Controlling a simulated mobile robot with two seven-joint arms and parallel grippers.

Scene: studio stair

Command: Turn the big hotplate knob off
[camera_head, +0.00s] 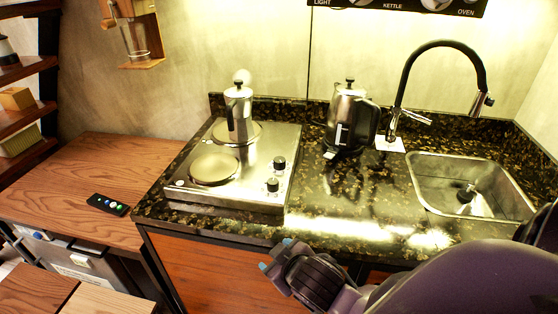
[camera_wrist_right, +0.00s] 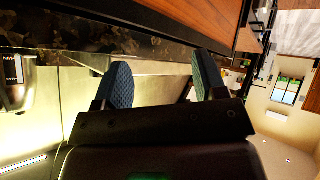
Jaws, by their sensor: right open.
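The silver hotplate (camera_head: 245,185) sits on the dark speckled counter, with two round plates on its left and two black knobs on its right. The rear knob (camera_head: 279,163) and the front knob (camera_head: 272,185) both show; I cannot tell which serves the big plate, nor how either is turned. My right gripper (camera_head: 275,256) is in front of the counter's front edge, below and apart from the knobs. Its blue finger pads stand apart and empty in the right wrist view (camera_wrist_right: 163,84). My left gripper is in neither view.
A moka pot (camera_head: 239,112) stands on the rear plate. A kettle (camera_head: 350,118) stands right of the hotplate, then a black tap (camera_head: 440,45) and sink (camera_head: 470,180). A remote (camera_head: 108,205) lies on the wooden surface at left. The counter before the kettle is clear.

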